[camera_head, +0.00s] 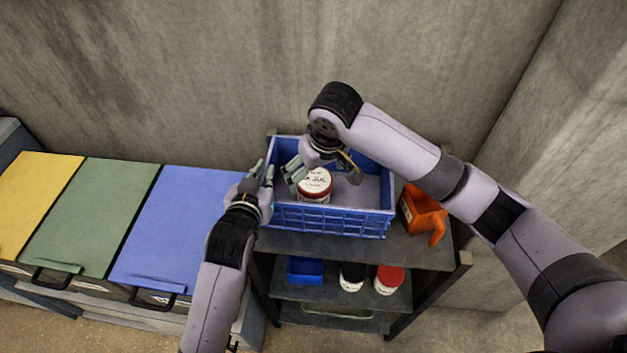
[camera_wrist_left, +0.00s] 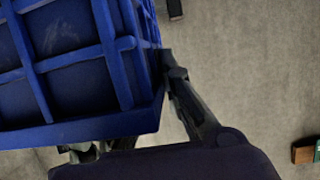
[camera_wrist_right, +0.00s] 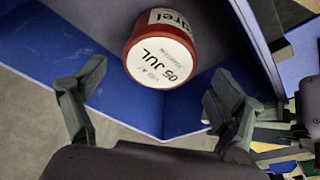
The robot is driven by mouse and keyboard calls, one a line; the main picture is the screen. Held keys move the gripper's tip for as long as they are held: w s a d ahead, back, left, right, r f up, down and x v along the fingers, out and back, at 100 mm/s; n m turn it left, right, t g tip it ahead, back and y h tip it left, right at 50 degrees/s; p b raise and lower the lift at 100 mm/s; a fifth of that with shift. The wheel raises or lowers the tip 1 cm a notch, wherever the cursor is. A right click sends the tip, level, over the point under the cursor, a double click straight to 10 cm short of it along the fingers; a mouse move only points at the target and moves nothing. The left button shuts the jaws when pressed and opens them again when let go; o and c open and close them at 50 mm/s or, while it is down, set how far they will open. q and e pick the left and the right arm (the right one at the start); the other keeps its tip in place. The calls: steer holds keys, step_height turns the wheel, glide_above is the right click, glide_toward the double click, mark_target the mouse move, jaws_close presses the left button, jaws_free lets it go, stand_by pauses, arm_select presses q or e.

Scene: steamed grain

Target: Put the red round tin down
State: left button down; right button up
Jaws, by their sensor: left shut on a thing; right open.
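The red round tin (camera_head: 315,185) stands in the blue crate (camera_head: 335,222), its white lid facing up. In the right wrist view the tin (camera_wrist_right: 163,55) shows its red side and a lid printed "05 JUL". My right gripper (camera_head: 318,167) is open inside the crate, next to the tin. Its two fingers (camera_wrist_right: 155,95) are spread apart with nothing held between them. My left gripper (camera_head: 262,190) is shut on the crate's left wall. The crate's blue lattice wall (camera_wrist_left: 75,70) fills the left of the left wrist view, and the grip itself is mostly hidden there.
The crate sits on the top of a dark shelf (camera_head: 415,250). An orange container (camera_head: 421,212) stands to its right. A blue tray (camera_head: 304,270) and two jars, one red-topped (camera_head: 389,279), are below. Yellow, green and blue-lidded bins (camera_head: 180,215) line the left. Concrete walls close the back and right.

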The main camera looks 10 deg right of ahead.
steer(key=v, duration=0.5)
arm_select(q)
steer(key=c, duration=1.7)
jaws_free()
steer(key=shift+o, duration=0.2)
